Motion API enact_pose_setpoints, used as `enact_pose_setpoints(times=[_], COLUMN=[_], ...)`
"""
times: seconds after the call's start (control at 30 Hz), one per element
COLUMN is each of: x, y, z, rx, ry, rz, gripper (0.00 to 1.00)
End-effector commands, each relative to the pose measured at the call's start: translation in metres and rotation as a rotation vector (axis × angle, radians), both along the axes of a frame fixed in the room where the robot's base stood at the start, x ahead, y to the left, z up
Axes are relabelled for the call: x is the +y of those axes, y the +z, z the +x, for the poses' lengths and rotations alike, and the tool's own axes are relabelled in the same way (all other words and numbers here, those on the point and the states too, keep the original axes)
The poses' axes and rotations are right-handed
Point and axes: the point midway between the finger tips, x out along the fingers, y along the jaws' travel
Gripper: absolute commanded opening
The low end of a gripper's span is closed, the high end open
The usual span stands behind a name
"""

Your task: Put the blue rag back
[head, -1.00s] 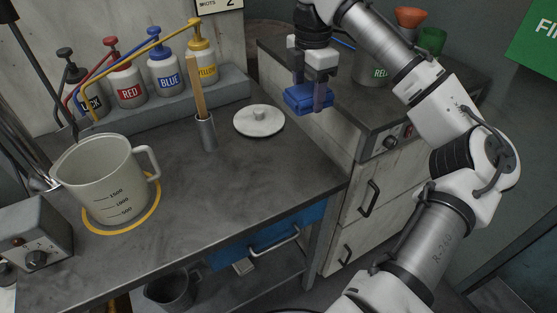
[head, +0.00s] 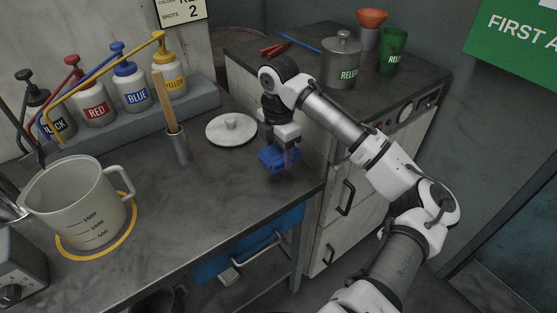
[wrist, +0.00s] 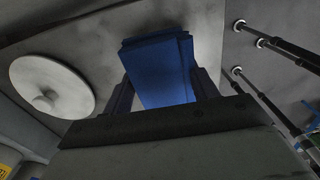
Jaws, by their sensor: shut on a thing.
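The blue rag (head: 272,160) is a folded block held in my gripper (head: 284,162) in the head view. My gripper is shut on it from above, near the right end of the dark bench top, to the right of the white round lid. The rag is very close to the bench surface; I cannot tell whether it touches. In the wrist view the blue rag (wrist: 160,70) sits between the two dark fingers.
A white jug (head: 75,210) and pump bottles (head: 130,90) are further left. A cabinet (head: 340,195) with a release pot (head: 341,60) stands right.

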Motion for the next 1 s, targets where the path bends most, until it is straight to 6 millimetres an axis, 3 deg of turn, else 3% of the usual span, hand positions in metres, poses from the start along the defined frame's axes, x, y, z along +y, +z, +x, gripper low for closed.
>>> enact_pose_setpoints(times=[0.3,0.7,0.73,0.87,1.0], x=[0.000,0.000,0.000,0.000,0.000], y=[-0.040,-0.046,-0.045,-0.045,-0.045], z=[0.000,0.000,0.000,0.000,0.000], rx=[0.001,0.001,0.001,0.001,0.001], ry=[0.001,0.001,0.001,0.001,0.000], rz=[-0.001,0.000,-0.001,-0.001,-0.001], gripper=[0.37,0.37,0.62,0.79,0.80])
